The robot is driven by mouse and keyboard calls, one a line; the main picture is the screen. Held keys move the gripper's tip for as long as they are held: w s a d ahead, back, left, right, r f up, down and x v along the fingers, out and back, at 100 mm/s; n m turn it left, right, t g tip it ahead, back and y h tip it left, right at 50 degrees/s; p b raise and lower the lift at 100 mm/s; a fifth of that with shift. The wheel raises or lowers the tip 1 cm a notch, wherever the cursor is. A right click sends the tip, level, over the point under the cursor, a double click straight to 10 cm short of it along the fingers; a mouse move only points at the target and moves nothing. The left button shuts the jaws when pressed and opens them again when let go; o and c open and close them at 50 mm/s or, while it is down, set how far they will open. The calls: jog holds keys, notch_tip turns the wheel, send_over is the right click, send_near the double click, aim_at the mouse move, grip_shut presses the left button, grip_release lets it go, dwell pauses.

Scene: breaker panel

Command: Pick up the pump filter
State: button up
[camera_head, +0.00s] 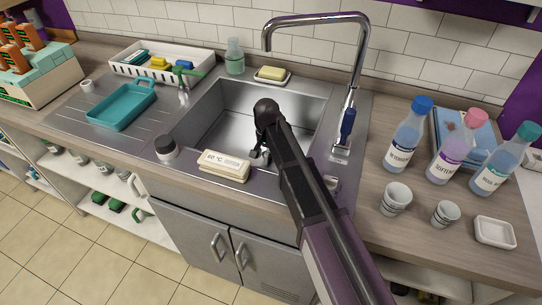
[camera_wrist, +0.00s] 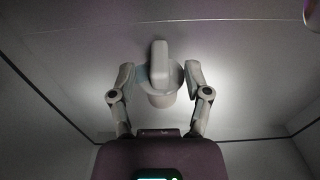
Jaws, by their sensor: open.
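In the wrist view, a pale grey, round-bodied piece with an upright bar-shaped handle (camera_wrist: 160,62) on a wider disc appears to be the pump filter. My gripper (camera_wrist: 160,80) is open, with one finger on each side of this piece. Narrow gaps seem to show beside the disc; I cannot tell whether a fingertip touches it. In the head view, my gripper (camera_head: 260,156) is low over the front part of the sink (camera_head: 222,128). My arm hides part of the basin there, and I cannot make out the filter in that view.
A cream block marked 60 °C (camera_head: 224,166) lies on the front rim, close to my gripper. The tall faucet (camera_head: 352,85) rises behind my arm. Bottles (camera_head: 408,135) and cups (camera_head: 395,199) stand on the right counter.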

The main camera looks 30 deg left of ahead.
aim_at(267, 153)
dwell(0.3)
grip_shut()
jog(key=shift+r, duration=0.1)
notch_tip(267, 153, up, 10)
jog(key=p, duration=1)
dwell(0.9)
jog(key=shift+w+a+r+p, duration=0.15)
jog(key=shift+r+p, duration=0.5)
jog(key=shift+p, duration=0.25)
jog(key=shift+w+a+r+p, duration=0.1)
jog(key=shift+w+r+p, duration=0.1)
jog(key=shift+r+p, duration=0.6)
jog(key=shift+w+a+r+p, duration=0.15)
jog(key=shift+r+p, duration=0.35)
jog(key=shift+p, duration=0.5)
